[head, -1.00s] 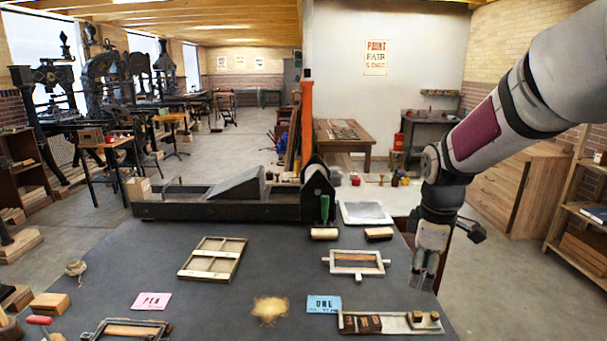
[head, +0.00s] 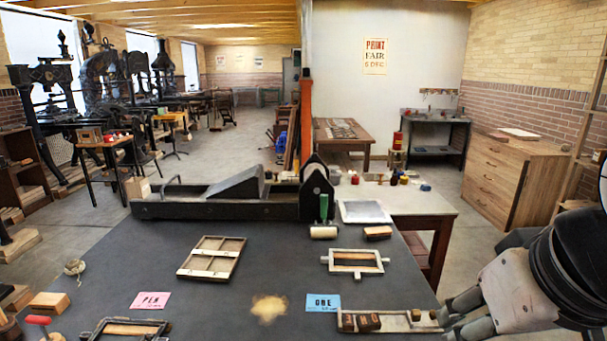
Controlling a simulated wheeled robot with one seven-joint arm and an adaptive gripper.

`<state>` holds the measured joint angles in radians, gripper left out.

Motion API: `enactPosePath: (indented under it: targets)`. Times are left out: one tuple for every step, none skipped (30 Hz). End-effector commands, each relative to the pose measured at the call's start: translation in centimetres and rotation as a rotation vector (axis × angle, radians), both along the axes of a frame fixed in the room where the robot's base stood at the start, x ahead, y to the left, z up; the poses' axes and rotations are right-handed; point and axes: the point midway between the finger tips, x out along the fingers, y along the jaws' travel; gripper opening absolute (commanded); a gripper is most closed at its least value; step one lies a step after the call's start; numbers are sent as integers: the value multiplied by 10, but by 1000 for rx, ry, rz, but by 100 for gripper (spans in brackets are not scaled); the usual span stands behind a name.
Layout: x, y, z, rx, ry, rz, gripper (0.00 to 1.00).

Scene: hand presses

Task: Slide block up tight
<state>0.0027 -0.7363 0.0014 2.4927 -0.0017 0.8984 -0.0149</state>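A pale shallow tray (head: 392,325) lies at the table's front right. Two dark brown blocks stand near its left end, the left block (head: 348,321) and the right block (head: 369,322), close together. A small tan block (head: 415,315) sits toward its right end, and another small block (head: 434,314) is at that end. A bare stretch separates the brown blocks from the tan one. My gripper (head: 447,322) is at the lower right, its fingers pointing left at the tray's right end. The two fingertips look apart, with nothing seen between them. Contact with the end block cannot be told.
A blue card (head: 323,303) lies left of the tray, and a wooden frame (head: 355,274) lies behind it. A pink card (head: 150,301), a slatted frame (head: 212,271) and a long dark press bed (head: 200,209) are farther off. The dark tabletop (head: 270,255) is clear in the middle.

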Motion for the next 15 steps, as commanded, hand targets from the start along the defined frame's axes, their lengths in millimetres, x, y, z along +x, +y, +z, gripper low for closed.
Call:
enactPosePath:
  targets:
    - [-1, 0, -1, 6, -3, -8, 28]
    - [0, 0, -1, 7, -1, -12, 28]
    - [4, -1, -2, 7, 5, -16, 28]
    - [9, -1, -3, 6, 12, -18, 28]
    - [15, -2, -4, 4, 21, -21, 28]
    - [25, -4, -5, -1, 36, -22, 28]
    - [34, -6, -7, -4, 49, -25, 28]
    - [44, -8, -9, -9, 63, -29, 28]
    - [58, -10, -12, -13, 84, -31, 28]
    - [70, -13, -15, -17, 99, -34, 28]
    - [81, -15, -18, -20, 116, -36, 28]
    - [96, -18, -22, -24, 137, -38, 28]
    - [108, -21, -26, -26, 154, -39, 28]
    - [119, -24, -30, -28, 170, -42, 28]
    - [134, -28, -36, -29, 190, -44, 28]
